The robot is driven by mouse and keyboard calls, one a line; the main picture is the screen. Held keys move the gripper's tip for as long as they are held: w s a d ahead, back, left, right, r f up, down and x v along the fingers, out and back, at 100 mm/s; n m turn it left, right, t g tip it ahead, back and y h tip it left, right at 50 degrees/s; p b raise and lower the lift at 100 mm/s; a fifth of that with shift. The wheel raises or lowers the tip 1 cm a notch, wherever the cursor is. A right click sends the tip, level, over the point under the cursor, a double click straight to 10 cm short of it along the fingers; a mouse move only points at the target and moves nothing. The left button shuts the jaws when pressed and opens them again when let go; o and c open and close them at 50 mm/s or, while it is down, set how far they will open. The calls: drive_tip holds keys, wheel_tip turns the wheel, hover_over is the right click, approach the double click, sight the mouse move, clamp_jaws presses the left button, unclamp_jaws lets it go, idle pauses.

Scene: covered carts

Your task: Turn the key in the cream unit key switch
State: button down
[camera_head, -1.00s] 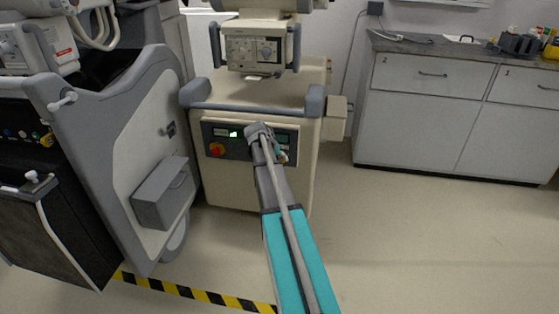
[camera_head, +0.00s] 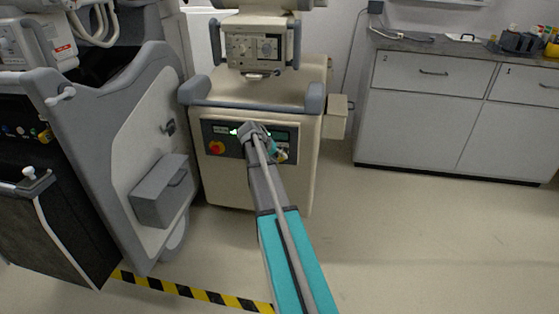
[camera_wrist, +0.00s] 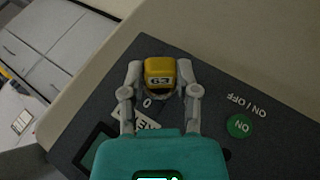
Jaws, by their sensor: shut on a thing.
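The cream unit (camera_head: 225,186) stands in the middle of the head view, with a dark control panel (camera_head: 222,138) on its front. In the wrist view the panel (camera_wrist: 262,100) fills much of the picture. A yellow key head marked 63 (camera_wrist: 160,70) sits at the panel, and a "0" mark shows just below it. My gripper (camera_wrist: 160,83) is shut on the yellow key, one finger on each side. The key's shaft and the switch slot are hidden. In the head view my gripper (camera_head: 270,147) is at the panel and the key is not clear.
A green ON button (camera_wrist: 239,126) is right of the key in the wrist view. A red knob (camera_head: 216,148) is on the panel's left. A grey machine (camera_head: 140,130) stands close on the left. White cabinets (camera_head: 420,120) stand at the right, with clear floor in front.

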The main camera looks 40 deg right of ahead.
drive_tip(key=shift+g+h, duration=0.3)
drive_tip(key=shift+f+b, duration=0.15)
drive_tip(key=shift+b, duration=0.25)
drive_tip(key=shift+w+f+g+h+b, duration=0.1)
drive_tip(key=shift+g+h+b, duration=0.3)
drive_tip(key=shift+b, duration=0.1)
drive_tip(key=shift+n+b, duration=0.3)
drive_tip(key=shift+b, duration=0.15)
drive_tip(key=shift+g+h, duration=0.4)
drive_tip(key=shift+g+h+b, duration=0.3)
drive_tip(key=shift+h+b, duration=0.1)
drive_tip(key=shift+b, duration=0.5)
drive_tip(key=shift+a+f+n+g+h+b, duration=0.1)
drive_tip(key=shift+n+g+h+b, duration=0.35)
drive_tip(key=shift+b, duration=0.4)
